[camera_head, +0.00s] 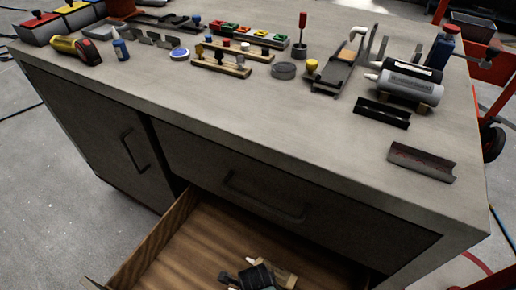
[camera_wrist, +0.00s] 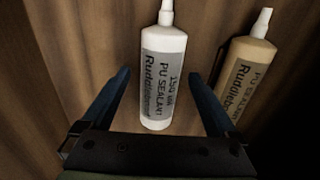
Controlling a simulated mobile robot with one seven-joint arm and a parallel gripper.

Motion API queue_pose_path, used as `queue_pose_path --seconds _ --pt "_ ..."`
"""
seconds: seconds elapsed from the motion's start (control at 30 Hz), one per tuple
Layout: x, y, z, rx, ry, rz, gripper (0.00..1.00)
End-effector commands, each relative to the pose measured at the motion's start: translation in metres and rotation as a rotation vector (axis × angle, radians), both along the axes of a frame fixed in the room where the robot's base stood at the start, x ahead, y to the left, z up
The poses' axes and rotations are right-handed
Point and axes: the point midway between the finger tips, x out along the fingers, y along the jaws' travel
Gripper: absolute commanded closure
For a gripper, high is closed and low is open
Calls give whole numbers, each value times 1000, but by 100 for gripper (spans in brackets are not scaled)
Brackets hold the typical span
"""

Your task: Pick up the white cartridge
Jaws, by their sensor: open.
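The white cartridge (camera_wrist: 163,75) lies in the open wooden drawer, its grey label reading PU SEALANT and its nozzle pointing up in the wrist view. My gripper (camera_wrist: 160,74) is open, with one blue finger on each side of the cartridge's body. The fingers are apart from it, with a wider gap on the left at the tips. In the head view my gripper (camera_head: 257,277) is low in the drawer, at the bottom edge, and hides most of what is under it. A tan cartridge (camera_wrist: 248,80) lies to the right, close to the right finger.
The drawer (camera_head: 190,232) is pulled out under the grey workbench (camera_head: 240,130). The bench's front edge overhangs the drawer's back.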

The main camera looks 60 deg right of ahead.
Motion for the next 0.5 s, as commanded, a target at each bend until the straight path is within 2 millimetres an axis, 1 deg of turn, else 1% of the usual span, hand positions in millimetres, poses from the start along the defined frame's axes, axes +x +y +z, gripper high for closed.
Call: queue_pose_path --seconds 0.03,0.07,0.2,0.47,0.5 --pt "0 0 0 0 0 0 6" --pt "0 0 0 0 0 0 12" --pt "0 0 1 0 0 0 37" --pt "0 0 1 0 0 1 84" --pt "0 0 1 0 0 1 91"
